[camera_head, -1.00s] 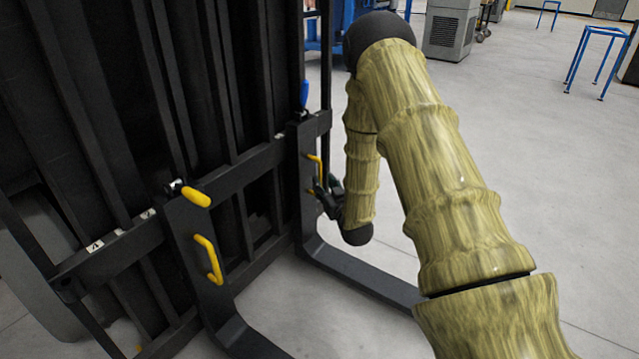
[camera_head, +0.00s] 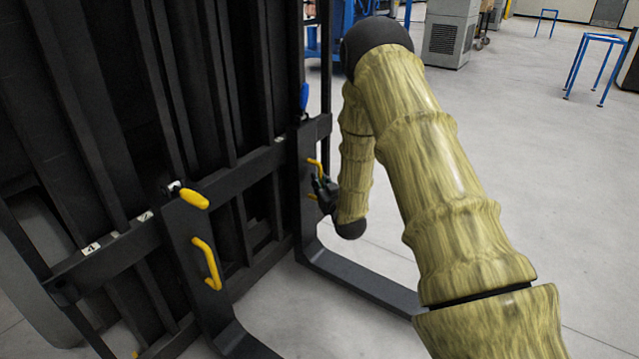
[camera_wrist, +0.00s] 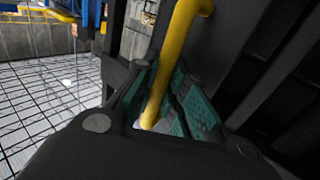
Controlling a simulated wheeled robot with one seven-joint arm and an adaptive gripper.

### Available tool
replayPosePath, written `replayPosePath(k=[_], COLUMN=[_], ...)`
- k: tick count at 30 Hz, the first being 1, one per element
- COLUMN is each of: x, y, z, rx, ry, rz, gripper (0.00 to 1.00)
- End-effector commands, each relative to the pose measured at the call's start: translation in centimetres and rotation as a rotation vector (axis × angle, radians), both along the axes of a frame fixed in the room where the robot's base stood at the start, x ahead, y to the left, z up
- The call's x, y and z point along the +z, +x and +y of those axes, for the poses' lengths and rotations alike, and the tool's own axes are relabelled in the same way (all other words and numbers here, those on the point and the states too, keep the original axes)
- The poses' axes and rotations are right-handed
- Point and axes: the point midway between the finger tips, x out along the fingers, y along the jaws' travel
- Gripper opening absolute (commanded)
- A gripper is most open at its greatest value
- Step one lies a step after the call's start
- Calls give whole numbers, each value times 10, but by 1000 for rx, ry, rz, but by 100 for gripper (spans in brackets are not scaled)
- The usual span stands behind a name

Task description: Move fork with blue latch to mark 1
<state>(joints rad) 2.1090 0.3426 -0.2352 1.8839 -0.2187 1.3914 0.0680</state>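The fork with the blue latch (camera_head: 304,97) is the far one on the black carriage. Its black shank (camera_head: 306,215) drops to a tine (camera_head: 365,281) reaching right over the floor. Its yellow handle (camera_head: 314,163) is partly covered by my gripper (camera_head: 321,190) in the head view. In the wrist view the yellow handle (camera_wrist: 172,62) runs between the green finger pads of my gripper (camera_wrist: 172,85). The fingers look open around it, with some gap; firm contact does not show. A small label, apparently numbered, (camera_head: 91,249) sits on the carriage bar at left. Mark 1 cannot be made out surely.
A nearer fork has a yellow latch (camera_head: 194,198) and its own yellow handle (camera_head: 208,262). The black mast (camera_head: 140,90) stands behind the carriage. Open grey floor (camera_head: 480,150) lies to the right, with blue stands (camera_head: 592,65) and a grey cabinet (camera_head: 447,38) farther back.

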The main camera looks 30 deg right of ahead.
Motion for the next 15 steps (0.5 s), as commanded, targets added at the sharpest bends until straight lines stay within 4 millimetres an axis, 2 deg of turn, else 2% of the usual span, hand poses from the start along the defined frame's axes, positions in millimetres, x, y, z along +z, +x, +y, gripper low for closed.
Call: replayPosePath(k=[7,15], x=[1,1], y=[-3,-19], z=[6,47], rx=[0,6], ry=[1,3], rz=[2,7], gripper=[0,0])
